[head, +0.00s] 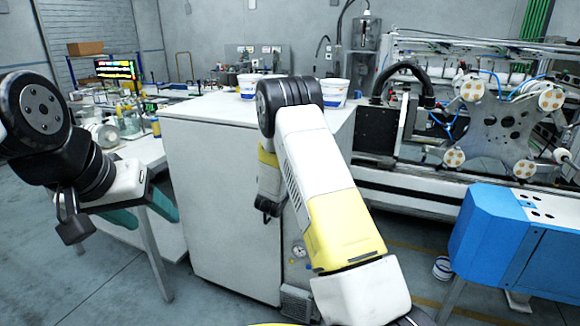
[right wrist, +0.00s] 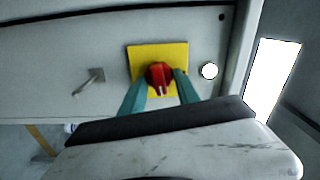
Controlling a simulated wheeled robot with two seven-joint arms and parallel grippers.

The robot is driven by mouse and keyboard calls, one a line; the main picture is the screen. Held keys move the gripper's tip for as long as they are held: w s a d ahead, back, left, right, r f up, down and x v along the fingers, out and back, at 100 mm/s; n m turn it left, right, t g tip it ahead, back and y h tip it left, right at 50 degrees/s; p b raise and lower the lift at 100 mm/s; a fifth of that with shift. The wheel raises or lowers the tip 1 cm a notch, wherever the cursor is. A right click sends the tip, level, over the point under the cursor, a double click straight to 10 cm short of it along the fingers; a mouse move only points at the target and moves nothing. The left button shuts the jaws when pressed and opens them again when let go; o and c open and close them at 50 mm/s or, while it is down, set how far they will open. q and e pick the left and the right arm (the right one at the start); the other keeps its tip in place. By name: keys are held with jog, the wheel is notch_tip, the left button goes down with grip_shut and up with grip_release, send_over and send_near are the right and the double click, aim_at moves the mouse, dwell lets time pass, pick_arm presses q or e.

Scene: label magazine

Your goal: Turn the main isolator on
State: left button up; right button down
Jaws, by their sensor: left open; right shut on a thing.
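The main isolator is a red rotary knob (right wrist: 159,76) on a square yellow plate (right wrist: 146,54), set in a pale grey panel; it shows in the right wrist view. My right gripper (right wrist: 160,82) has its two teal fingers on either side of the red knob and is shut on it. In the head view the right arm reaches down in front of the white cabinet (head: 220,200), and the arm hides the knob and the right fingers. My left gripper (head: 150,215) is at the left, open and empty, with teal fingers pointing right, well apart from the isolator.
A small metal handle (right wrist: 90,80) sticks out left of the yellow plate, and a round white button or lamp (right wrist: 209,71) sits right of it. White tubs (head: 334,92) stand on the cabinet top. A blue machine housing (head: 510,240) stands at the right.

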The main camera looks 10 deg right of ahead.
jog(key=shift+m, duration=0.9)
jog(key=shift+f, duration=0.1)
jog(key=c, duration=0.9)
grip_release()
jog(key=v, duration=0.7)
jog(key=shift+s+a, duration=0.25)
jog(key=shift+s, duration=0.1)
